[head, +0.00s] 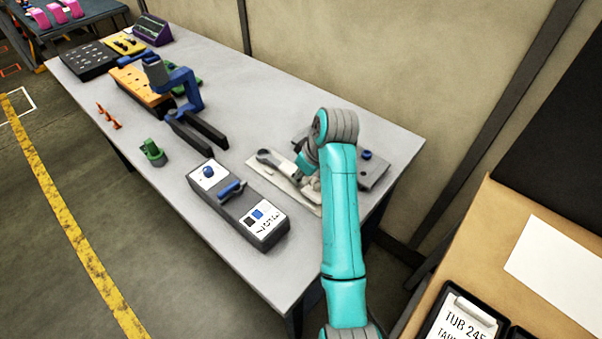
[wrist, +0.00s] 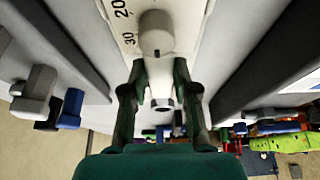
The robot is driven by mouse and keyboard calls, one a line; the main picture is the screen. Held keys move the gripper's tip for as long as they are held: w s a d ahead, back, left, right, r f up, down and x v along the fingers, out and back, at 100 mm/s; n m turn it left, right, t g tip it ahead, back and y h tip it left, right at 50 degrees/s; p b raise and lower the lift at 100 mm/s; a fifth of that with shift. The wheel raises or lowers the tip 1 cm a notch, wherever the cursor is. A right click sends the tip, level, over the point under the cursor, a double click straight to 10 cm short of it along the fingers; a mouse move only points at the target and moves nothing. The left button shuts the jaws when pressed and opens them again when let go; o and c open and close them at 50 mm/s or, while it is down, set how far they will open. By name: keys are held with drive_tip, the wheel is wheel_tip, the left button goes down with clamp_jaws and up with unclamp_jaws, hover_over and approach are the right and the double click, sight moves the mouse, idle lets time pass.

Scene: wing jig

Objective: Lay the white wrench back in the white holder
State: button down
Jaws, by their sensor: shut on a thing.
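The white holder (head: 257,166) is a pale flat board on the bench, partly hidden behind my arm in the head view. In the wrist view it appears as a pale plate (wrist: 190,28) with printed numbers. A pale wrench-like tool with a grey ring end (head: 264,155) lies along or just over it; contact cannot be told. My gripper (wrist: 161,98), with dark green fingers, is shut on the white wrench (wrist: 160,77), which shows as a pale piece between the fingers. A round pale knob (wrist: 156,35) is just beyond the fingertips.
A grey box with a blue handle (head: 234,192) stands left of the holder. A grey block with a blue knob (head: 371,170) is right of it. A blue clamp-like fixture (head: 188,95) stands farther back.

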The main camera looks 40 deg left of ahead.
drive_tip(key=shift+f, duration=0.55)
drive_tip(key=c, duration=0.8)
unclamp_jaws()
drive_tip(key=shift+v, duration=3.75)
